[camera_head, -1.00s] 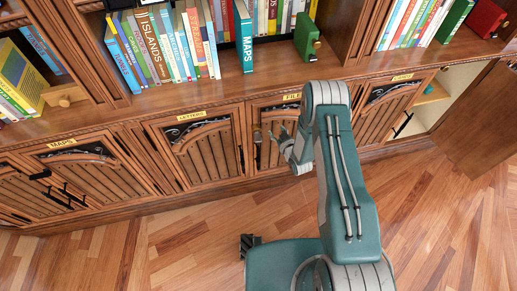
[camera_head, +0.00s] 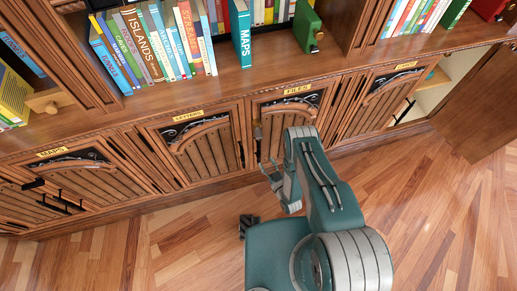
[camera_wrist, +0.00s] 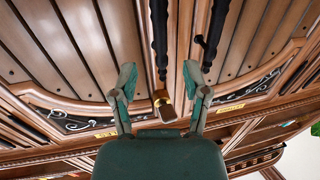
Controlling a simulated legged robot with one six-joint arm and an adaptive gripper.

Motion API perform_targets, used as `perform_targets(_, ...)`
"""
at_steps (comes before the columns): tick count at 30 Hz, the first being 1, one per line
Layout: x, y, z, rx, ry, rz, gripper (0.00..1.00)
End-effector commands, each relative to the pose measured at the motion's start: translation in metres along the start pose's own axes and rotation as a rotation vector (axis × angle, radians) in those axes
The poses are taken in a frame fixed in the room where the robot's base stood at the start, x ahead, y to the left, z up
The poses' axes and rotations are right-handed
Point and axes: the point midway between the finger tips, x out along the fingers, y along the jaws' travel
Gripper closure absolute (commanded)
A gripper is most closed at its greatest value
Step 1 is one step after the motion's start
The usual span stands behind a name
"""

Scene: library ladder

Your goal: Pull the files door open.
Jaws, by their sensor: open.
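The files door (camera_head: 287,123) is a slatted wooden cabinet door under a yellow FILES label (camera_head: 298,90), and it looks shut. Its dark upright handle (camera_wrist: 160,38) runs along its edge beside the letters door. My gripper (camera_head: 271,169) is low in front of the door's left side. In the wrist view my gripper (camera_wrist: 160,72) is open, one finger on each side of the handle line, with nothing held. I cannot tell whether either finger touches.
The letters door (camera_head: 200,150), with its own handle (camera_wrist: 210,38), adjoins on the left. The maps door (camera_head: 85,178) is further left. A cabinet door at the far right (camera_head: 488,105) stands open. Books and a green box (camera_head: 307,27) stand above. The wood floor (camera_head: 430,220) is clear.

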Motion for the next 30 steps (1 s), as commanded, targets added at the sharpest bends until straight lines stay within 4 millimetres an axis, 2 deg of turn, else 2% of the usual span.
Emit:
perform_targets(1, 0.011, -0.001, -0.001, -0.003, 0.003, -0.002, 0.4)
perform_targets(6, 0.043, -0.001, -0.001, -0.003, 0.002, -0.002, 0.4)
perform_targets(12, 0.068, -0.001, 0.0, -0.002, 0.0, -0.001, 0.4)
perform_targets(23, 0.075, 0.0, 0.0, -0.001, -0.001, 0.001, 0.4)
perform_targets(26, 0.074, 0.0, 0.0, -0.001, -0.001, 0.001, 0.81)
perform_targets(27, 0.074, 0.0, 0.0, -0.001, -0.001, 0.001, 0.98)
perform_targets(30, 0.075, 0.0, 0.0, -0.001, -0.001, 0.001, 1.0)
